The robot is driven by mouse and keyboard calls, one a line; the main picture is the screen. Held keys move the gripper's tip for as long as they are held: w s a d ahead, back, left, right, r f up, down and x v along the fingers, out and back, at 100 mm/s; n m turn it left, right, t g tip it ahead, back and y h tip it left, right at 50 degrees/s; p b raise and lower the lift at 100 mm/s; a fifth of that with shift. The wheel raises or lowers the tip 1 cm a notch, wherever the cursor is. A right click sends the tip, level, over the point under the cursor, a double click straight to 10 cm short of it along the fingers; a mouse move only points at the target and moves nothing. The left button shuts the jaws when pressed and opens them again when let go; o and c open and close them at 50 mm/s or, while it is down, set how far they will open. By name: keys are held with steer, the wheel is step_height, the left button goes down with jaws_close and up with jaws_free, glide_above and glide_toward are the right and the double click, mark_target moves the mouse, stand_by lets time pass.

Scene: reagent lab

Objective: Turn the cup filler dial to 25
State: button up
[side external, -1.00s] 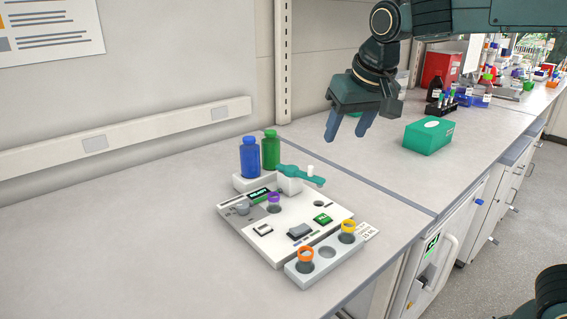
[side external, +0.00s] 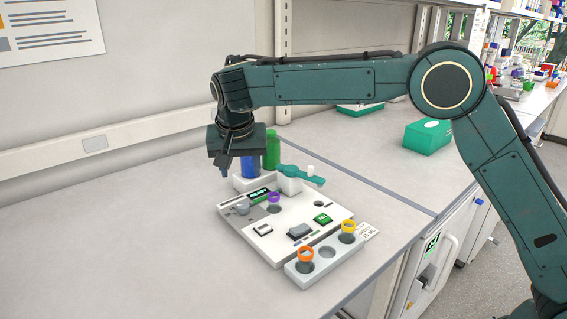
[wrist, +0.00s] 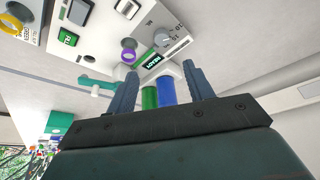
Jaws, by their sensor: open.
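The cup filler (side external: 290,225) is a white panel on the bench. Its grey dial (side external: 241,208) is at the panel's left corner, beside a dark display (side external: 258,194) reading READY. In the wrist view the dial (wrist: 161,39) has printed numbers beside it, too small to read surely. My gripper (side external: 236,168) is above and behind the dial, pointing down, apart from it. In the wrist view my gripper (wrist: 160,70) is open and empty, with the dial beyond the fingertips.
A blue bottle (side external: 249,170) and a green bottle (side external: 272,150) stand behind the panel, close to my gripper. A teal lever (side external: 302,175) is to their right. A purple-ringed cup (side external: 274,199) sits near the dial. The front-left bench is clear.

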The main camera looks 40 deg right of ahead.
mark_target(243, 205)
steer(key=shift+w+a+f, duration=0.1)
steer(key=shift+a+f, duration=0.15)
steer(key=x, duration=1.3)
steer(key=shift+w+d+f, duration=0.15)
steer(key=shift+w+f, duration=0.05)
steer(key=shift+f, duration=0.1)
steer(key=shift+c, duration=0.2)
steer(key=c, duration=0.9)
